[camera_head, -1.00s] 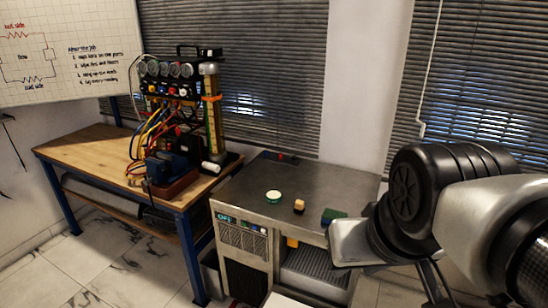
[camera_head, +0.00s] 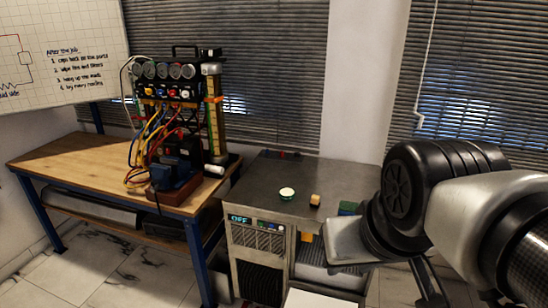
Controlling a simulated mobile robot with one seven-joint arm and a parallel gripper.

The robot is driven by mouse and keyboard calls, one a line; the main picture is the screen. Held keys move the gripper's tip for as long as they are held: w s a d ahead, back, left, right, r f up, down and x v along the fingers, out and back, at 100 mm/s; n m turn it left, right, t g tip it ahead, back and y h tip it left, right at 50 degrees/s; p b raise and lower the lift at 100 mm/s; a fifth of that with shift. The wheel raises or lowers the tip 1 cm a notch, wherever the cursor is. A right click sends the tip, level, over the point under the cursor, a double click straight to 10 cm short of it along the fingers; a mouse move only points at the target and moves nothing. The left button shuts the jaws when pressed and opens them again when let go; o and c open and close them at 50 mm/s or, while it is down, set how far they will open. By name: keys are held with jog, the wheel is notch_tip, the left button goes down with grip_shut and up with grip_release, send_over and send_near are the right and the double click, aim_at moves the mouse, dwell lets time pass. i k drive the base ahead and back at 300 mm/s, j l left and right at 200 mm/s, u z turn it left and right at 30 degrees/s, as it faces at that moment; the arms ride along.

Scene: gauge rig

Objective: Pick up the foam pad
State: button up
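No thing in view is plainly marked as the foam pad. Two small blocks lie on the grey metal top of the cart (camera_head: 262,180). One is a tan-orange block (camera_head: 315,200). The other is a dark green and blue block (camera_head: 347,208), partly hidden behind my arm. I cannot tell which of them, if either, is the foam pad. My arm fills the right side and reaches over the cart's right front in the picture. I cannot make out my gripper's fingertips or whether it holds anything. Neither block is seen to be held.
A round green and white tin (camera_head: 287,194) stands left of the blocks. A wooden bench (camera_head: 85,160) at left carries a gauge rig (camera_head: 170,75) with hoses and a blue vise-like block (camera_head: 175,180). Blinds and a whiteboard (camera_head: 70,45) are behind.

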aim_at(315, 200)
jog(key=j+z, duration=0.45)
jog(key=j, duration=0.65)
jog(key=j+z, duration=0.25)
jog(key=j, duration=0.3)
jog(key=j+z, duration=0.25)
jog(key=j, duration=0.3)
jog(key=i+j+z, duration=0.15)
jog(key=j+z, duration=0.15)
jog(key=j, duration=0.2)
jog(key=i+j+z, duration=0.1)
jog(key=j+z, duration=0.25)
jog(key=j, duration=0.2)
jog(key=i+j+z, duration=0.2)
jog(key=i+j, duration=0.35)
